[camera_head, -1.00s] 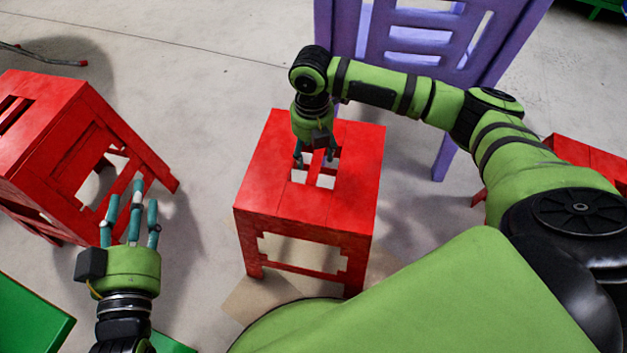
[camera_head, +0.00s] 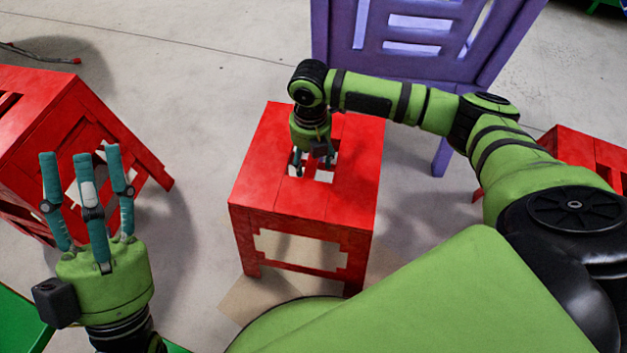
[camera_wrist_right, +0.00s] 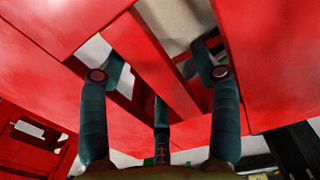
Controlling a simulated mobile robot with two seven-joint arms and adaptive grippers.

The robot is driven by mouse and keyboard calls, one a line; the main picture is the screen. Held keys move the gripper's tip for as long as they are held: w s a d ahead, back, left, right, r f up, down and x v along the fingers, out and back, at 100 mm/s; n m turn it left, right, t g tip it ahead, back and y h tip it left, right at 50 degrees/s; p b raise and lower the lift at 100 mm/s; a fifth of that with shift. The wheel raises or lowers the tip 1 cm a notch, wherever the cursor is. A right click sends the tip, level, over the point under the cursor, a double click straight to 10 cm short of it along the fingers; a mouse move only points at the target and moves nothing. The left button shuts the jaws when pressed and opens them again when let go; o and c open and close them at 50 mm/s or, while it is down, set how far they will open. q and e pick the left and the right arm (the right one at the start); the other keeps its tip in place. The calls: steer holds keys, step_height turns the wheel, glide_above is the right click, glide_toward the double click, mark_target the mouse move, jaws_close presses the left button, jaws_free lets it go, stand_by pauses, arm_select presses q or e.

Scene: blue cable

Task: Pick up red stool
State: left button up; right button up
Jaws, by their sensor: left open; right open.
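A red stool (camera_head: 340,188) stands upright on the floor in the middle of the head view, with slots cut through its seat. My right gripper (camera_head: 312,166) is above the seat, its open fingers pointing down at the slots. In the right wrist view, the red seat (camera_wrist_right: 270,60) fills the picture. My right gripper's fingers (camera_wrist_right: 160,100) reach to the slots on either side of a red bar; I cannot tell how deep they go. My left gripper (camera_head: 88,170) is open and empty, fingers pointing up the picture, in front of a second red stool (camera_head: 50,120).
The second red stool is tilted at the left. A purple chair (camera_head: 415,50) stands behind the middle stool. Another red stool (camera_head: 585,150) is partly hidden by my right arm. A green object (camera_head: 20,325) is at the lower left. Floor between the stools is clear.

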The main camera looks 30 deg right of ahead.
steer(key=shift+f, duration=0.2)
jaws_close()
steer(key=shift+r, duration=0.15)
arm_select(q)
steer(key=shift+s+r+h, duration=0.3)
steer(key=shift+s, duration=0.1)
steer(key=shift+w, duration=0.1)
